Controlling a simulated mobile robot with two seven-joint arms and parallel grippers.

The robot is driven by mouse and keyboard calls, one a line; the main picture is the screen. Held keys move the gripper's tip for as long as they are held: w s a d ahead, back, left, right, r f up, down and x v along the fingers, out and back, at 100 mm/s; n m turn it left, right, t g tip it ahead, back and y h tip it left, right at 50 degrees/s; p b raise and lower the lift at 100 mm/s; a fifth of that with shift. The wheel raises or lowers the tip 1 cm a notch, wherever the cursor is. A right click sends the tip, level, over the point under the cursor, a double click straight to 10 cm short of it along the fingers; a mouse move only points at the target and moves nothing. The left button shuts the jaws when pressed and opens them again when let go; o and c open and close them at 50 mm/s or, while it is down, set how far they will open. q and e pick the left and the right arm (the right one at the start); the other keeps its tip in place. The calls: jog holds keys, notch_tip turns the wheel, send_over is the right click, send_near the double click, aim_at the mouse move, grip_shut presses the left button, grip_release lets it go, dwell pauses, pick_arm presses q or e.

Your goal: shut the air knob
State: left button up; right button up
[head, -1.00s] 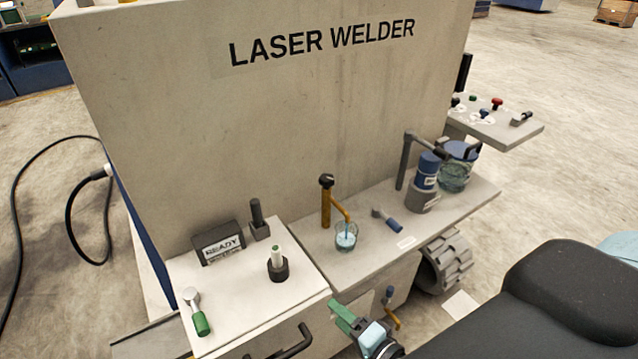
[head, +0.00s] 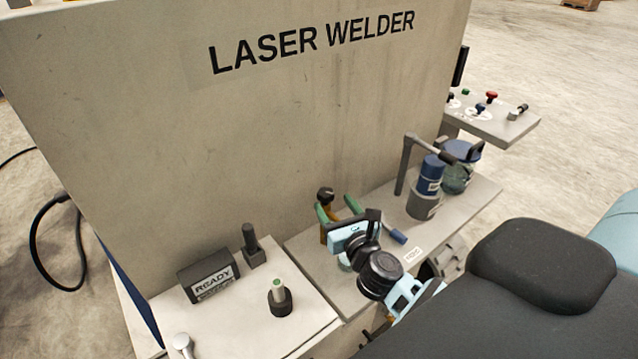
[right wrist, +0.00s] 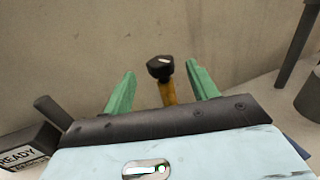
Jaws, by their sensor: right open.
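A black knob (head: 325,194) with a pale mark on top sits on an upright brass post on the machine's ledge; no label on it is readable. In the right wrist view the knob (right wrist: 159,67) and brass post (right wrist: 168,92) stand between the green fingers. My right gripper (head: 338,208) is open, with one finger at each side of the post in the right wrist view (right wrist: 162,82). I cannot tell whether either finger touches it. The brass spout and most of the glass beneath it are hidden behind the gripper. My left gripper is not in view.
The laser welder's tall wall (head: 230,130) rises behind the post. A blue-handled lever (head: 397,236) lies close right of the gripper. A blue and grey cylinder (head: 428,190) stands further right. A READY sign (head: 209,277) and a green-tipped peg (head: 279,296) are at left.

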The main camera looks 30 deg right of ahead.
aim_at(323, 188)
jog(key=w, duration=0.2)
jog(key=w+d, duration=0.1)
jog(key=w, duration=0.4)
jog(key=shift+w+d, duration=0.15)
jog(key=shift+w, duration=0.1)
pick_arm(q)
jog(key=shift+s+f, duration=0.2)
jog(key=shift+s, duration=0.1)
pick_arm(e)
jog(key=c, duration=1)
